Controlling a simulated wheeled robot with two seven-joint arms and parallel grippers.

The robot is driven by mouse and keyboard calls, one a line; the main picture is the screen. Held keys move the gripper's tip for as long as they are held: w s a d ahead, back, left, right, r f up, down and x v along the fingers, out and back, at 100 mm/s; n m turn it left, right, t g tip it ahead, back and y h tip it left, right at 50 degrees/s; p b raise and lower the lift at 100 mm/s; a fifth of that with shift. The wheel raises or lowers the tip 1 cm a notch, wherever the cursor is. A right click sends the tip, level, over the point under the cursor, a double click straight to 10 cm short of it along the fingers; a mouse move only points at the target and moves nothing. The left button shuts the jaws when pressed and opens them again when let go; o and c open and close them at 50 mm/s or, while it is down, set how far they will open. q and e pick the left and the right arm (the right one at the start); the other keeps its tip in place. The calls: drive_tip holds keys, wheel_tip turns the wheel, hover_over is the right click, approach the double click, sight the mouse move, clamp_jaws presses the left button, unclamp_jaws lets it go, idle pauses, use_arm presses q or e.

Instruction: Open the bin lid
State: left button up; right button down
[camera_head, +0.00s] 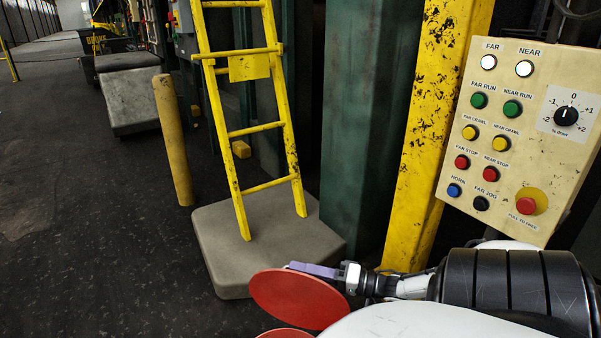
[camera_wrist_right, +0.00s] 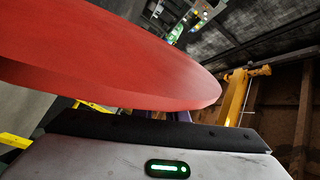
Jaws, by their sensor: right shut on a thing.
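A round red lid (camera_head: 300,299) is at the bottom middle of the head view, tilted. In the right wrist view the red lid (camera_wrist_right: 110,60) fills much of the upper left, close to the camera. My right gripper (camera_head: 308,268) reaches in from the right with a purple finger at the lid's far edge, and it is shut on the lid. The lid hides most of the fingers in the wrist view. A second red round piece (camera_head: 285,333) shows below the lid, cut off by the frame; I cannot tell whether it is part of the bin. My left gripper is not in view.
A beige control panel (camera_head: 525,130) with buttons stands at the right. A yellow post (camera_head: 430,140) and a yellow ladder (camera_head: 262,127) on a grey block (camera_head: 225,245) stand beyond the lid. A yellow bollard (camera_head: 173,140) is left. Dark floor at left is clear.

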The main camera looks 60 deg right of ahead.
drive_tip(key=shift+s+f, duration=0.1)
drive_tip(key=shift+f, duration=0.1)
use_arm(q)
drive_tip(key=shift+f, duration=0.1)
use_arm(e)
drive_tip(key=c, duration=1.8)
unclamp_jaws()
drive_tip(key=shift+c, duration=0.2)
use_arm(q)
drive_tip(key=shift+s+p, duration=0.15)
drive_tip(key=shift+p, duration=0.3)
use_arm(e)
drive_tip(key=v, duration=1)
drive_tip(key=shift+s, duration=0.15)
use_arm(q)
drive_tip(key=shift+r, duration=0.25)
